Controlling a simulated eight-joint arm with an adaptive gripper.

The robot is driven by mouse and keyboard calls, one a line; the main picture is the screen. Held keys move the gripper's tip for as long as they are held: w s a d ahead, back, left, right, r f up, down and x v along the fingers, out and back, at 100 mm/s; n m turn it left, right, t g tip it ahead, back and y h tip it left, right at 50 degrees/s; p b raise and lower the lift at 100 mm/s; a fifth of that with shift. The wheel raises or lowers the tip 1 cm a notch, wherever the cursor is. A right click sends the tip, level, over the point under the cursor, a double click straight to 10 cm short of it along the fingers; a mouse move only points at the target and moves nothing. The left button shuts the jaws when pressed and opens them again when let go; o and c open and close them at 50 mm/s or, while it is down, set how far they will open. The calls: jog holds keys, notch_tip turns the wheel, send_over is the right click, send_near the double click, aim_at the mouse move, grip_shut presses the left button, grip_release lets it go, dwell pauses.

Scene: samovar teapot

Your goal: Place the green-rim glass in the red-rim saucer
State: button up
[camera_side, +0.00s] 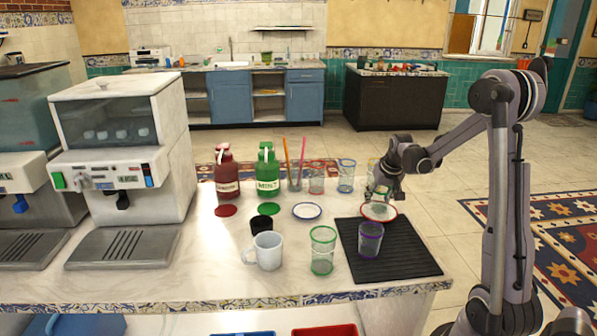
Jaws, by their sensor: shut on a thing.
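A clear glass with a green rim (322,250) stands upright on the counter, left of the black ribbed mat. The white saucer with a red rim (364,211) lies at the back edge of the mat. My gripper (381,194) is over that saucer, pointing down. It is shut on a small clear, greenish glass (379,196), largely hidden by the fingers. I cannot tell its rim colour, or whether its base touches the saucer.
A purple-rim glass (370,240) stands on the black mat (412,262), just in front of the saucer. A blue-rim saucer (307,211), white mug (267,251), black cup (260,224) and green bottle (267,172) are left. Several glasses, including a blue-rim one (346,177), stand behind.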

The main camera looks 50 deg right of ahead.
jog(key=shift+f, duration=0.75)
jog(key=o, duration=1.2)
jog(key=shift+f, duration=0.1)
jog(key=v, duration=1.2)
jog(key=w+a+r+n+t, duration=0.2)
jog(key=a+n, duration=0.2)
jog(key=a, duration=1.2)
jog(key=s+a+f+n+t+y, duration=0.1)
jog(key=s+a+n, duration=0.1)
jog(key=a, duration=0.6)
jog(key=s+a+f+n+y, duration=0.1)
jog(key=s+a+n+y, duration=0.1)
jog(key=a, duration=0.7)
jog(key=shift+s+n+t, duration=0.4)
jog(key=shift+s, duration=0.5)
